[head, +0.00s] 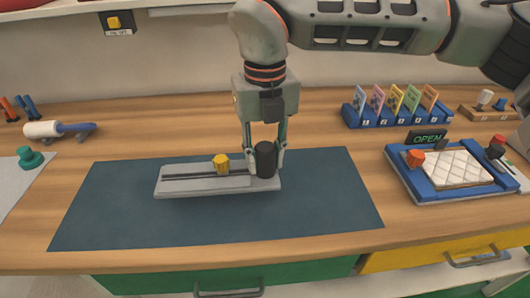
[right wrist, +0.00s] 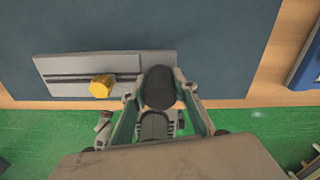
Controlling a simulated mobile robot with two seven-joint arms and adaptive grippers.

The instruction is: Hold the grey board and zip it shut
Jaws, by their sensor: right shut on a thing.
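The grey board (head: 200,188) lies on the dark blue mat, with a dark slot running along its length. A yellow knob (head: 221,163) sits on the slot near the board's middle. A black cylindrical knob (head: 265,158) stands upright at the board's right end. My right gripper (head: 265,165) points down and is shut on the black knob, one finger on each side. In the right wrist view the board (right wrist: 75,66), yellow knob (right wrist: 102,86) and black knob (right wrist: 159,87) also show. My left gripper is in neither view.
The dark blue mat (head: 110,220) is mostly bare around the board. A blue tray (head: 400,180) with a white quilted pad and an OPEN sign stands at right. A blue card rack (head: 395,120) is behind. A white and blue roller (head: 58,129) lies at back left.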

